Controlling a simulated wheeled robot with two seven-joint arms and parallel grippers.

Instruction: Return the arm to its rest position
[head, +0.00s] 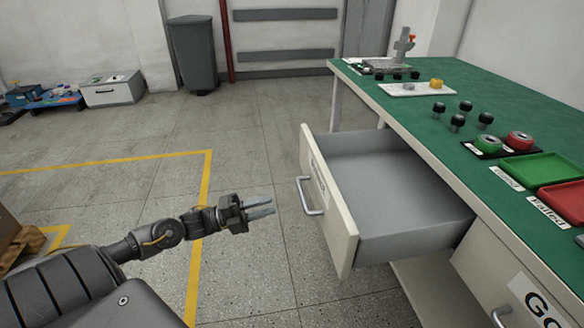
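My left arm reaches in from the lower left in the head view. Its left gripper (262,209) points right, with its two fingers apart and nothing between them. It is in front of the pulled-out drawer (400,224), a short gap left of the drawer's handle (311,197), and does not touch it. The drawer looks empty in the part that shows. My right gripper is not in the head view.
The green-topped workbench (480,95) fills the right side, with several black-knobbed parts, a green tray (538,170) and a red tray (566,200) on it. The open drawer juts into the floor space. Clear floor (110,180) with yellow lines lies left.

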